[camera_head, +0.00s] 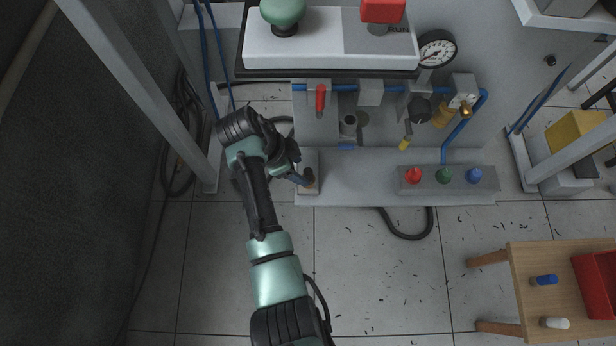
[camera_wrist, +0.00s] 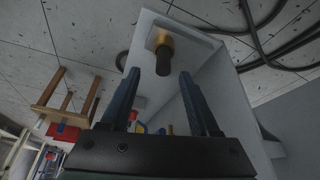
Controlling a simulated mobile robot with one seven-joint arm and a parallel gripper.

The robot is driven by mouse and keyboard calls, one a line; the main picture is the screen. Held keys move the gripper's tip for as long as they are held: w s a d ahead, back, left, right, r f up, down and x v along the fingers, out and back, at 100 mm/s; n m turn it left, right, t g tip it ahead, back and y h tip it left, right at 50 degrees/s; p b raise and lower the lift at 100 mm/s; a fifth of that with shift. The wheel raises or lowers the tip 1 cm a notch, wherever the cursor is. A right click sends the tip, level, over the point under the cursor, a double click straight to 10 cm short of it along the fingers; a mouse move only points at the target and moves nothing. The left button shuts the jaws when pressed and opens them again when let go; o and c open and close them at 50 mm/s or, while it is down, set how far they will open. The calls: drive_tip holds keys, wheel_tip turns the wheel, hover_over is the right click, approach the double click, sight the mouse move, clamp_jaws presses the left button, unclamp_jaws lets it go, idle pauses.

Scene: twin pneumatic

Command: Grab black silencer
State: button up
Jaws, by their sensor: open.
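The black silencer (camera_wrist: 163,62) is a dark cylinder on a brass-coloured base, fixed to a light grey panel in the wrist view. In the head view the silencer (camera_head: 309,175) shows small at the left end of the machine's grey ledge. My gripper (camera_wrist: 159,76) has two blue fingers spread apart, with nothing held between them. In the wrist view the silencer lies between and just beyond the fingertips; I cannot tell the exact gap. In the head view my gripper (camera_head: 298,180) is just left of the silencer, partly hidden by my wrist.
Red, green and blue buttons (camera_head: 444,176) sit on the ledge to the right. A pressure gauge (camera_head: 436,50), valves and blue tubing stand behind. A wooden table (camera_head: 528,290) with a red bin (camera_head: 598,284) is at lower right.

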sight(306, 172)
drive_tip(key=shift+w+b+x, duration=0.15)
drive_tip(key=shift+b+x, duration=0.95)
drive_tip(key=shift+x, duration=0.4)
drive_tip(key=shift+w+b+x, duration=0.15)
drive_tip(key=shift+b+x, duration=0.9)
drive_tip(key=shift+x, duration=0.4)
drive_tip(key=shift+r, duration=0.15)
clamp_jaws()
